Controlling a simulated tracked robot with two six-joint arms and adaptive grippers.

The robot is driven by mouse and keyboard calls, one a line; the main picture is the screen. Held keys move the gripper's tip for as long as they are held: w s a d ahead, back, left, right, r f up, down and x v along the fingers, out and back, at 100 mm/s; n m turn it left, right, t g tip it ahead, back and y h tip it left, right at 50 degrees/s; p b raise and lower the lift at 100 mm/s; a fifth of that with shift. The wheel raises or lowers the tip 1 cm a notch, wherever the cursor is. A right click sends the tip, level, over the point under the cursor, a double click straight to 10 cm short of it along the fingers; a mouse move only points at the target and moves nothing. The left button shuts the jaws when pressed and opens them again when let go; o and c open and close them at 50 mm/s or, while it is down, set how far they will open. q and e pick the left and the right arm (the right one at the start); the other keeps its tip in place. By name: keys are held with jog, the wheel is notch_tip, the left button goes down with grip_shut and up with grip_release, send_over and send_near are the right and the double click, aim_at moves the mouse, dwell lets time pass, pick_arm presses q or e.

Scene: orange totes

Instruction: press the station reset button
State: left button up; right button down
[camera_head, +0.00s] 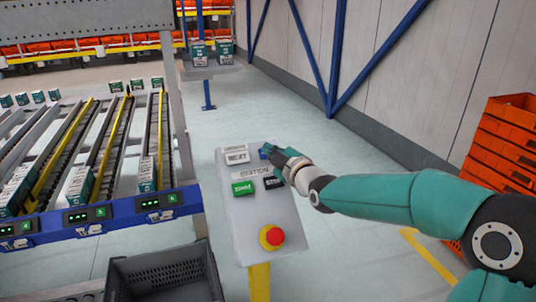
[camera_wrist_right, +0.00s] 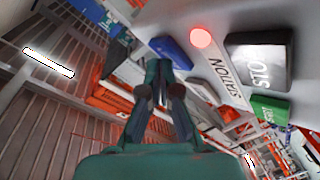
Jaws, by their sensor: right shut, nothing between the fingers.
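The sloped grey station panel (camera_head: 262,222) stands on a yellow post. A blue button (camera_head: 263,153) sits at its upper right, partly hidden by my right gripper (camera_head: 277,156); its lettering is not readable. It also shows in the right wrist view (camera_wrist_right: 172,51), just beyond the fingertips (camera_wrist_right: 159,62). My right gripper is shut and empty, its tips very close to the blue button; I cannot tell whether they touch. A white NEXT button (camera_head: 237,157), a green START button (camera_head: 243,188) and a black STOP button (camera_head: 273,182) are on the panel. My left gripper is not in view.
A red emergency knob (camera_head: 272,237) on yellow is low on the panel. A red lamp (camera_wrist_right: 200,38) glows near the blue button. A dark crate (camera_head: 165,278) and conveyor lanes (camera_head: 105,150) lie left; orange totes (camera_head: 505,140) stack right. The floor behind the panel is clear.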

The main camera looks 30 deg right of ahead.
dwell(0.3)
jog(key=shift+s+a+r, duration=0.1)
jog(key=shift+s+r, duration=0.45)
jog(key=shift+r, duration=0.1)
jog(key=s+r, duration=0.2)
jog(key=s+a+r+p, duration=0.1)
jog(key=r, duration=0.1)
jog(key=shift+s+r, duration=0.3)
jog(key=shift+s, duration=0.05)
dwell(0.9)
